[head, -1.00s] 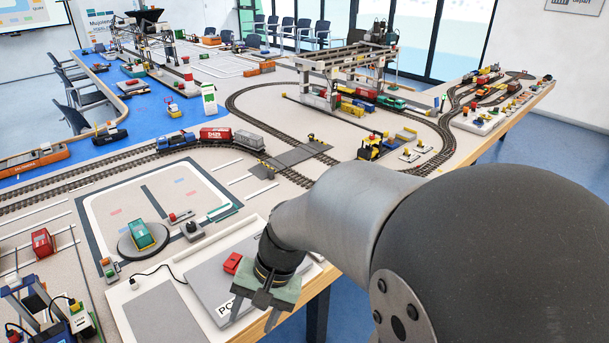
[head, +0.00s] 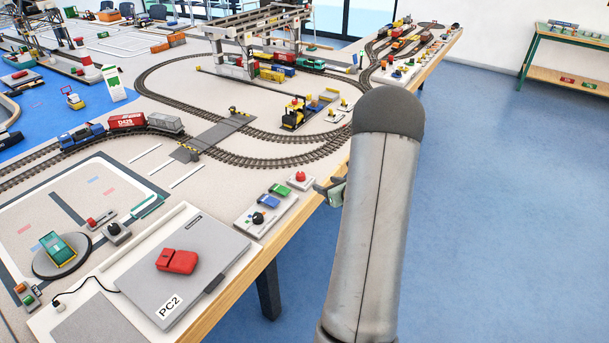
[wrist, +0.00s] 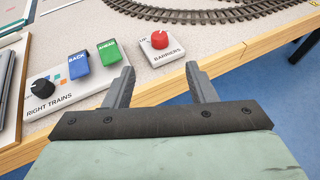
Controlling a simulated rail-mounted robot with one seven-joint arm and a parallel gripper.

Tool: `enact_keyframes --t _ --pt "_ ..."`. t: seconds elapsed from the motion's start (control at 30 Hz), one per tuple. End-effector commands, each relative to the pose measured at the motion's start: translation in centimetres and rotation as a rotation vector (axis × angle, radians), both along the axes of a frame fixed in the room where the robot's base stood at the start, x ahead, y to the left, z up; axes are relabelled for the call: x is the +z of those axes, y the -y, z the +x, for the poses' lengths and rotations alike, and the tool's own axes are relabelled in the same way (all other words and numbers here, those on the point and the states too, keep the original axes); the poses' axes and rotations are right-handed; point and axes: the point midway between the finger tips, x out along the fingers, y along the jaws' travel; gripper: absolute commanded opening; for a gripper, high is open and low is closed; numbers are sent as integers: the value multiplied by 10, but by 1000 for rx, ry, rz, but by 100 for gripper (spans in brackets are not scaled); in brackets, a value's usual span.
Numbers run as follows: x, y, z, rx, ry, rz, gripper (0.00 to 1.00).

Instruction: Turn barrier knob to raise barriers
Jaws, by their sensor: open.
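The barrier knob (wrist: 159,39) is a red dial on a small white box (wrist: 163,52) labelled BARRIERS. The box stands near the table's edge. In the head view the red knob (head: 300,176) shows just left of my gripper (head: 330,190), which is mostly hidden behind my arm. In the wrist view my gripper (wrist: 162,85) is open and empty. Its two fingers point toward the table edge, with the knob ahead of them and apart from them. The level crossing (head: 214,136) with its small barrier posts lies across the track; the barriers' position is too small to tell.
Left of the knob is the RIGHT TRAINS panel (wrist: 70,88) with a black dial (wrist: 39,88), a blue BACK switch (wrist: 78,64) and a green AHEAD switch (wrist: 109,52). A laptop (head: 190,275) bearing a red object lies further left. Open floor is to the right.

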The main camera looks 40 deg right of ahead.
Motion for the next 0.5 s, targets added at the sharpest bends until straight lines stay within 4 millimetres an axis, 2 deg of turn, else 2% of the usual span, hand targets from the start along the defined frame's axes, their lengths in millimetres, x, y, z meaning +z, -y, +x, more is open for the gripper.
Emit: enact_keyframes --t 0.1,0.5 --pt "-10 0 25 5 -1 1 51" --pt "-41 5 104 6 0 -1 51"
